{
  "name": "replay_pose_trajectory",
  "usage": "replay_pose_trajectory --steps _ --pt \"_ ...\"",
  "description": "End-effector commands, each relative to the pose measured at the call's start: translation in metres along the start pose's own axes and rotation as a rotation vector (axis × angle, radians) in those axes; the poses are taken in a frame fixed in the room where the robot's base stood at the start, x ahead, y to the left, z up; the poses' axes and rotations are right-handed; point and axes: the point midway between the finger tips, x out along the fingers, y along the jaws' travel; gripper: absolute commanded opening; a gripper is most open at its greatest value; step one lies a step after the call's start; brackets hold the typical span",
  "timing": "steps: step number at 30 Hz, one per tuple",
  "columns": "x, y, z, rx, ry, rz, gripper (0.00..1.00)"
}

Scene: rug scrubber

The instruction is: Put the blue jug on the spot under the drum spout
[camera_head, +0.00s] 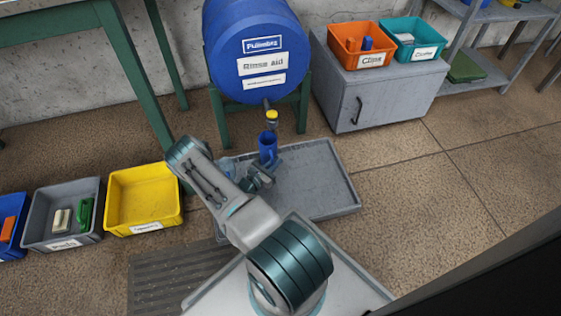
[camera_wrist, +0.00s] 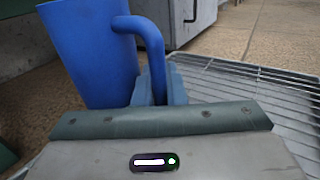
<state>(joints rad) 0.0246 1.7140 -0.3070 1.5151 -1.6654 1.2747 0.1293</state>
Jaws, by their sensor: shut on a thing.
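The blue jug (camera_head: 267,148) is upright at the far left part of the grey tray, just below the drum spout (camera_head: 271,117) in the head view. In the wrist view the jug (camera_wrist: 92,50) fills the upper left, with its handle toward my gripper. My gripper (camera_wrist: 158,88) is shut on the jug's handle. In the head view my gripper (camera_head: 262,175) is partly hidden by its own wrist. The blue drum (camera_head: 244,50) lies on a green stand, its spout having a yellow cap. The spot under the spout is not clearly visible. I cannot tell whether the jug touches the tray.
The grey tray (camera_head: 325,185) has free room on its right. A grey cabinet (camera_head: 355,100) with an orange bin (camera_head: 360,42) and a teal bin (camera_head: 415,38) stands right of the drum. A yellow bin (camera_head: 144,196) and a grey bin (camera_head: 66,238) sit on the floor left.

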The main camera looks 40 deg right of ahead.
Motion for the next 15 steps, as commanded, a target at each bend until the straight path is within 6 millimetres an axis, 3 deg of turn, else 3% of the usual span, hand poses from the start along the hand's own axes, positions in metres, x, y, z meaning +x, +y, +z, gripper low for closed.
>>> replay_pose_trajectory --steps 5,8,15 --pt "0.033 -0.002 -0.003 0.001 -0.002 -0.006 0.00" --pt "0.032 -0.001 -0.013 0.000 0.000 -0.003 0.00" --pt "0.032 -0.001 -0.012 0.000 -0.001 -0.002 0.00"
